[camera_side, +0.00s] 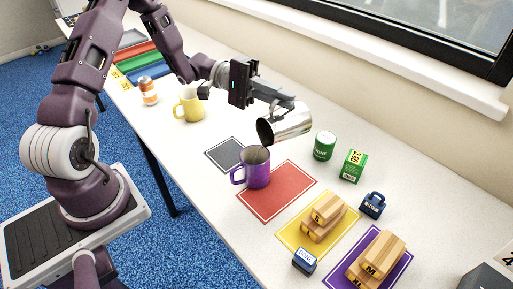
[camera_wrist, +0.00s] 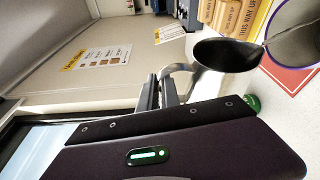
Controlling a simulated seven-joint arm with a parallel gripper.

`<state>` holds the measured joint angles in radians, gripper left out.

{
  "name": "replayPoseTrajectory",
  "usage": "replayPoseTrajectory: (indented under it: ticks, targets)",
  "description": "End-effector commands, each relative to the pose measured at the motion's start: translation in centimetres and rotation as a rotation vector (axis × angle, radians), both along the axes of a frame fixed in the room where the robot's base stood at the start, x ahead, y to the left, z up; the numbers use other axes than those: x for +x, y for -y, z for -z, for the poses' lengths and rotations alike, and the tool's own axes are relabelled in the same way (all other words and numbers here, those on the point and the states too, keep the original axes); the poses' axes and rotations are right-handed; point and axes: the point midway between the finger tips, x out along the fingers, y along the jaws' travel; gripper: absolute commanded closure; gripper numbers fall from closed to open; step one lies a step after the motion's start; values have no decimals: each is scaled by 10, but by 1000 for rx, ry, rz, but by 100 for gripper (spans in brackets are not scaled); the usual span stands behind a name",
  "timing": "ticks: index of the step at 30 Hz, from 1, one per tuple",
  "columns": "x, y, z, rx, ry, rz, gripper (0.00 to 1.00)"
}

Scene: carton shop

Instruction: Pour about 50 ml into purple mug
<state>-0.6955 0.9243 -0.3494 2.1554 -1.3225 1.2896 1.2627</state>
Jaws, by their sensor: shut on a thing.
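My gripper (camera_side: 279,101) is shut on the handle of a shiny steel pitcher (camera_side: 290,123). The pitcher is held above the table, tipped with its mouth toward the lower left. The purple mug (camera_side: 256,170) stands upright just below and left of the pitcher's mouth, at the corner of the red mat, handle to the left. In the wrist view my fingers (camera_wrist: 163,91) hold the handle, the pitcher (camera_wrist: 207,84) shows a dark interior, and the mug (camera_wrist: 297,47) is partly in view beside its lip.
A yellow mug (camera_side: 190,106) and an orange-and-white can (camera_side: 148,92) stand farther left. A green can (camera_side: 324,146) and green box (camera_side: 353,166) are right of the pitcher. The dark mat (camera_side: 226,154) is bare.

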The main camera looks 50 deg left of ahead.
Motion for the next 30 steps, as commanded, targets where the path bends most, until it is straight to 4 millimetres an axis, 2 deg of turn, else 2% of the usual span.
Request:
replayPoseTrajectory:
  ticks: [8,10,12,13,22,30]
  targets:
    - [-2,0,0,-2,16,1,100]
    - [12,3,-7,15,-81,3,100]
    - [40,6,2,28,-228,2,100]
    - [47,7,5,32,-273,1,100]
    - [60,7,21,44,-451,-4,100]
    - [86,10,61,81,-812,-9,100]
